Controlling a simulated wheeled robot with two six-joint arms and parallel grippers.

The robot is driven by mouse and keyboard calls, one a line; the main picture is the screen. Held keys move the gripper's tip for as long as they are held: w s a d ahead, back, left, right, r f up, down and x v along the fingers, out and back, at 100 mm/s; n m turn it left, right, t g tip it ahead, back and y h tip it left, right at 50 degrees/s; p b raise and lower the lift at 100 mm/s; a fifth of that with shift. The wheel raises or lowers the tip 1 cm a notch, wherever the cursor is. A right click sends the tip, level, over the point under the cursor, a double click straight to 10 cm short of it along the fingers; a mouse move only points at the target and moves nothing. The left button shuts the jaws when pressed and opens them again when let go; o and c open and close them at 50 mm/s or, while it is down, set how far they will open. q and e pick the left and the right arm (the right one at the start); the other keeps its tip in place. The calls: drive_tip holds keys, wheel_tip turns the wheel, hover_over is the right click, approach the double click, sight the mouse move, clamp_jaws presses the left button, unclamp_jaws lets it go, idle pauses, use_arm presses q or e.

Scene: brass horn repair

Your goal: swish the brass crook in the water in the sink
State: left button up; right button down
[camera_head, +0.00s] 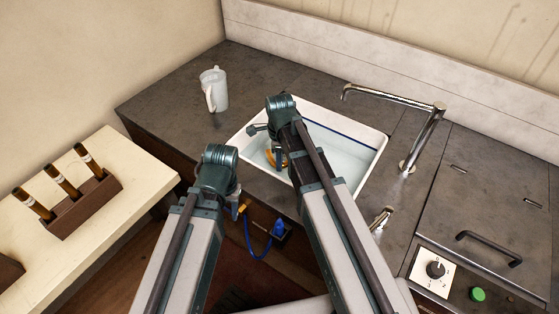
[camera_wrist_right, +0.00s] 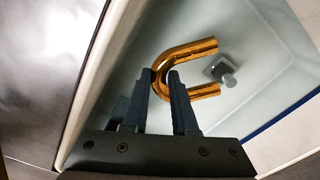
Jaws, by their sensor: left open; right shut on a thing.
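The brass crook (camera_wrist_right: 185,59) is a shiny U-shaped tube. My right gripper (camera_wrist_right: 163,82) is shut on its curved side in the right wrist view, and both open ends point right. In the head view a small part of the crook (camera_head: 270,158) shows beside my right arm at the sink's left side; the arm hides much of it. The white sink (camera_head: 378,162) holds clear water (camera_head: 345,160) with a dark blue line round the inner wall. I cannot tell how deep the crook sits in the water. My left gripper (camera_head: 238,210) is open and empty, in front of the counter.
A chrome faucet (camera_head: 425,135) stands right of the sink. A white jug (camera_head: 214,90) stands on the counter at left. A drain plug (camera_wrist_right: 222,70) shows inside the sink. A blue cable item (camera_head: 278,228) hangs at the counter front.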

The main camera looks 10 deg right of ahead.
wheel_tip(320, 180, up, 16)
drive_tip(key=p, duration=1.4)
drive_tip(key=shift+f+p, duration=0.25)
drive_tip(key=shift+p, duration=0.05)
idle(0.5)
